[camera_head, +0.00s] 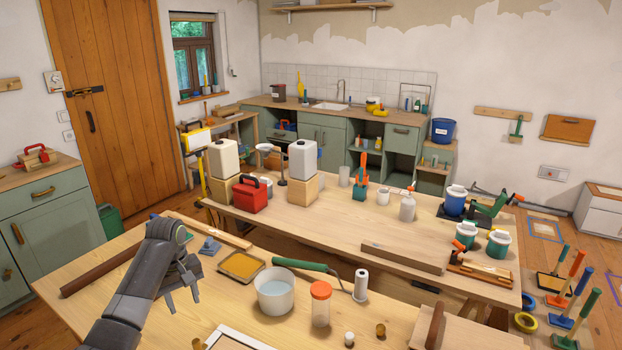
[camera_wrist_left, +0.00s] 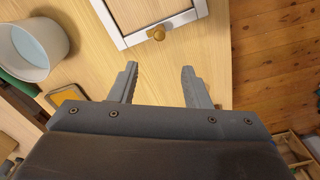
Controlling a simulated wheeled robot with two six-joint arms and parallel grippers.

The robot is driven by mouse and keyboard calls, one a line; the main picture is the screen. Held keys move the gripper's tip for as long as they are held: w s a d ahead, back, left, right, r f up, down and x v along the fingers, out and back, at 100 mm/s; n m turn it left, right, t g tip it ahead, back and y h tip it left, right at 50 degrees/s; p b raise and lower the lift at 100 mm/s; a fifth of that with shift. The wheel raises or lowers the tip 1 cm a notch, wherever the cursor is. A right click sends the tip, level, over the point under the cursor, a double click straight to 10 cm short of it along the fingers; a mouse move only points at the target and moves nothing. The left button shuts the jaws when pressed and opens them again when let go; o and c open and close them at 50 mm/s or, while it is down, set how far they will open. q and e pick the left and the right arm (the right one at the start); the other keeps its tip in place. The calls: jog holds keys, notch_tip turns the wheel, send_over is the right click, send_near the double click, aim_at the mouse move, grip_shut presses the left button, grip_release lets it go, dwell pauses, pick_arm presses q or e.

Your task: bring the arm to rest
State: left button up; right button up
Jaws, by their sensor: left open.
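My left arm comes in from the lower left in the head view. Its gripper (camera_head: 183,297) hangs above the near wooden table (camera_head: 130,247), left of the white bowl and the yellow tray. In the left wrist view the two fingers of the gripper (camera_wrist_left: 159,70) stand apart with nothing between them, over bare table top near its edge. My right gripper does not show.
Near the gripper stand a white bowl (camera_head: 276,291) with pale blue contents, a yellow tray (camera_head: 241,266), an orange-lidded jar (camera_head: 320,303) and a white frame (camera_head: 236,341). A dark rod (camera_head: 100,271) lies to the left. A second table (camera_head: 330,224) stands behind.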

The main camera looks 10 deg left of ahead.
pick_arm(q)
jog(key=s+d+f+m+t, duration=0.1)
jog(key=s+d+f+m, duration=0.2)
jog(key=s+f, duration=0.5)
jog(key=s+d+f+m+t, duration=0.1)
jog(key=s+d+f+m, duration=0.1)
jog(key=s+f, duration=0.65)
jog(key=s+d+r+m+t+y, duration=0.15)
jog(key=s+r, duration=0.25)
jog(key=s, duration=0.7)
jog(key=s+d+r+m, duration=0.15)
jog(key=s+r, duration=0.25)
jog(key=s, duration=0.7)
notch_tip(320, 180, down, 27)
jog(key=a+g+b, duration=0.1)
jog(key=a+b, duration=0.1)
jog(key=b, duration=0.1)
jog(key=s+d+f+g+b, duration=0.1)
jog(key=s+f+b, duration=0.1)
jog(key=s+f, duration=1.3)
notch_tip(320, 180, down, 4)
jog(key=shift+d+r+h, duration=0.1)
jog(key=shift+d+h, duration=0.15)
jog(key=shift+h, duration=0.1)
